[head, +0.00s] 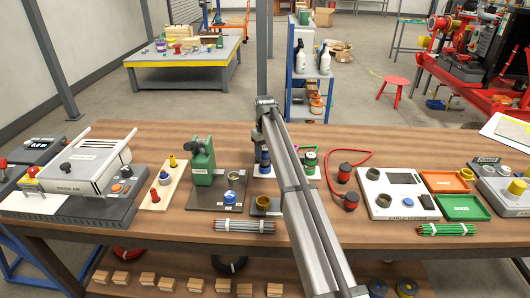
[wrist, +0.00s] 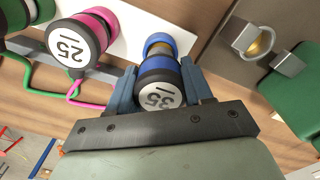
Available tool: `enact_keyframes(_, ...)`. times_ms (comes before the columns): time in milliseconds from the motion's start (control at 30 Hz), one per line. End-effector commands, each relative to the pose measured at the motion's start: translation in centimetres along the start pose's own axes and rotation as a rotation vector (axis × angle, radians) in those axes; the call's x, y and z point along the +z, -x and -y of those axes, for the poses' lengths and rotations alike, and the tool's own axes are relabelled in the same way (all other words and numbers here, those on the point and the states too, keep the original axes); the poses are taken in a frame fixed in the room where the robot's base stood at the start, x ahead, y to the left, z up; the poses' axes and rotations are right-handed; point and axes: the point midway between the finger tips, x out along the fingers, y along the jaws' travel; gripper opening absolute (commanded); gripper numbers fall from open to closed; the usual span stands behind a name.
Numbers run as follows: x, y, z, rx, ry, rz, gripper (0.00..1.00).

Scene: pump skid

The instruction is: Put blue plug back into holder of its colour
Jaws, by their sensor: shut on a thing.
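In the wrist view my gripper (wrist: 159,80) is shut on the blue plug (wrist: 162,88), which has a black end cap marked 35, with one finger on each side. A blue ring (wrist: 157,39) shows just beyond the plug, against a white panel (wrist: 125,28). I cannot tell how far the plug sits in that ring. In the head view the blue plug (head: 265,158) is under the end of my arm, at the white panel, and my arm hides part of it.
A pink plug (wrist: 82,38) marked 25, with a pink cord, and a green plug (wrist: 25,12) stand close to the left in the wrist view. A metal clamp-like fitting (wrist: 262,45) is on the right. A green device (head: 201,160) stands left of my gripper in the head view.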

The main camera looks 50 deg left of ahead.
Motion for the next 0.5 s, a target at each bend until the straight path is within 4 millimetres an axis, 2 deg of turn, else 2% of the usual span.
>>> enact_keyframes(500, -0.01, -0.82, 0.0, 0.0, 0.0, -0.001, 0.14)
